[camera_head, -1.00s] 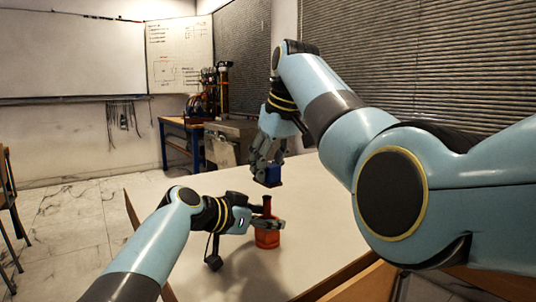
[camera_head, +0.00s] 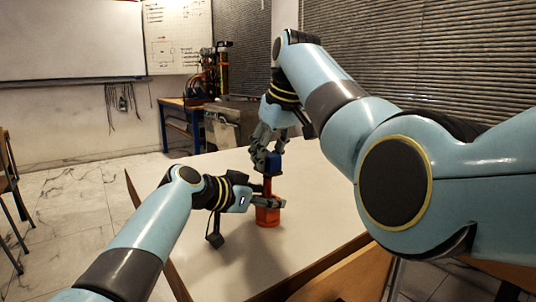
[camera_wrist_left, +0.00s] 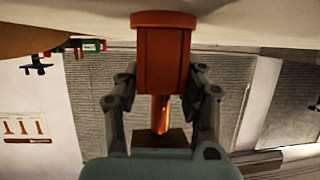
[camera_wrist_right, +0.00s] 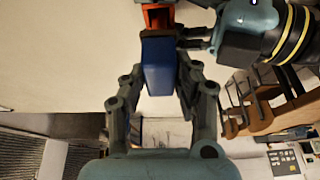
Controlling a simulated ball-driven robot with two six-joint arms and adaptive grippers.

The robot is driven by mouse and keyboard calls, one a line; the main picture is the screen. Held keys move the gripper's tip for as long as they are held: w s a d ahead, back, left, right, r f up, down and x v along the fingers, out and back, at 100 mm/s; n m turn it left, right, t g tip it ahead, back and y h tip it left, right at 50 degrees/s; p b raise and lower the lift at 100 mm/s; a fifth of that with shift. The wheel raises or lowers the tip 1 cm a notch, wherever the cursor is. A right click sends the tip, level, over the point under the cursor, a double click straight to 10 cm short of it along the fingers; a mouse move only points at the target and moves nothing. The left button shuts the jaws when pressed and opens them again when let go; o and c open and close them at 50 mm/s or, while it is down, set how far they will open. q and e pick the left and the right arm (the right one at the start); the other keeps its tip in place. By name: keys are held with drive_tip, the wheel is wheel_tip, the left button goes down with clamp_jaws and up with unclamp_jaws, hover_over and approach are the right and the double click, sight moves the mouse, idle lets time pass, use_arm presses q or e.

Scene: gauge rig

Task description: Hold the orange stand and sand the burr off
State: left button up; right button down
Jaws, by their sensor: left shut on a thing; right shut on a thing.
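My right gripper (camera_head: 265,155) is shut on a blue block (camera_head: 273,163) with a dark face, held at the top of the post. In the right wrist view the block (camera_wrist_right: 158,65) hides most of the stand. In the left wrist view the dark face (camera_wrist_left: 160,138) meets or nearly meets the post end. I cannot make out the burr.
The pale table top (camera_head: 330,195) is clear around the stand. A wooden chair (camera_head: 8,180) is at the far left. A workbench with equipment (camera_head: 190,110) stands against the back wall, away from the table.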

drive_tip(key=shift+f, duration=0.55)
drive_tip(key=shift+w+a, duration=0.45)
drive_tip(key=shift+w, duration=0.2)
drive_tip(key=shift+s, duration=0.1)
